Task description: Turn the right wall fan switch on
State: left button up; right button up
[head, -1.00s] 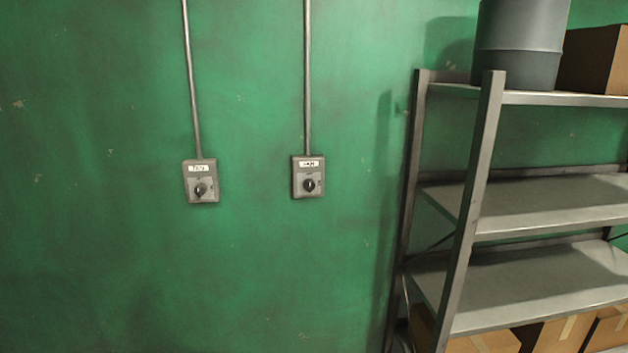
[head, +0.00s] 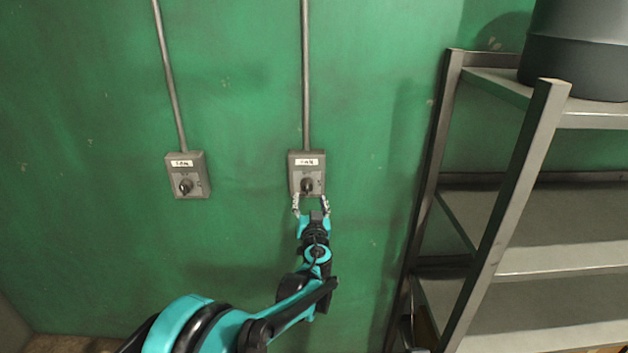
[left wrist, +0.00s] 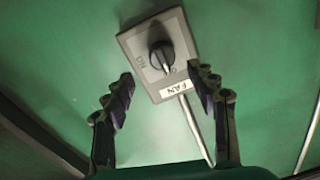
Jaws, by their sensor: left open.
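The right fan switch (head: 306,162) is a grey box on the green wall with a white "FAN" label and a dark rotary knob (head: 307,185). My left gripper (head: 311,200) is open just below and in front of that knob. In the left wrist view the switch box (left wrist: 159,54) appears turned over, with its knob (left wrist: 162,57) ahead of and between the two spread fingers (left wrist: 163,92). The fingers look apart from the knob. The left fan switch (head: 187,175) is a similar box with its own knob. My right gripper is not in view.
A grey metal shelf rack (head: 545,120) stands at the right, with a dark grey drum (head: 580,60) on top. Metal conduits run up the wall from both switches. The wall between the right switch and the rack is clear.

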aim_at(308, 189)
pick_arm(q)
jog(key=w, duration=0.4)
jog(key=w+b, duration=0.1)
jog(key=w, duration=0.1)
jog(key=shift+a+f, duration=0.1)
jog(key=shift+a, duration=0.15)
jog(key=shift+w, duration=0.65)
jog(key=c, duration=1.2)
